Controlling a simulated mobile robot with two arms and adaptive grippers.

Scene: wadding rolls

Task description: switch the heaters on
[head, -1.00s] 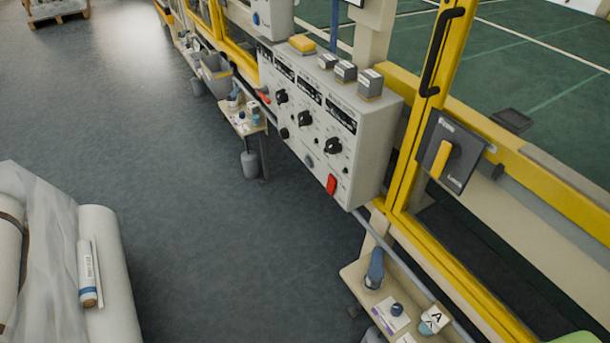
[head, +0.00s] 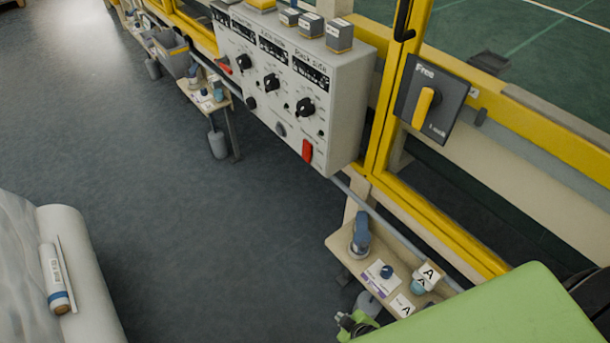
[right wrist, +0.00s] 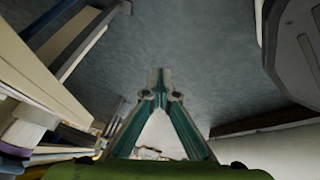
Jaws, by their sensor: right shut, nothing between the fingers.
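A light grey control box (head: 335,115) is mounted on the yellow frame in the head view. Its sloping front has several dark display strips and black rotary knobs, including a near knob (head: 305,107), a middle knob (head: 271,82) and a far knob (head: 243,62). A red switch (head: 307,151) sits low at its near end. Which control is for the heaters I cannot read. My right gripper (head: 352,324) is low in the head view, well below and apart from the box. In the right wrist view its fingertips (right wrist: 159,75) meet, shut and empty. My left gripper is not in view.
A black Free/Lock switch (head: 430,98) with a yellow handle is on the yellow post. A small shelf (head: 342,240) with a blue-grey object and lettered blocks is close to my right gripper. A white roll (head: 75,265) lies at left. The floor between is clear.

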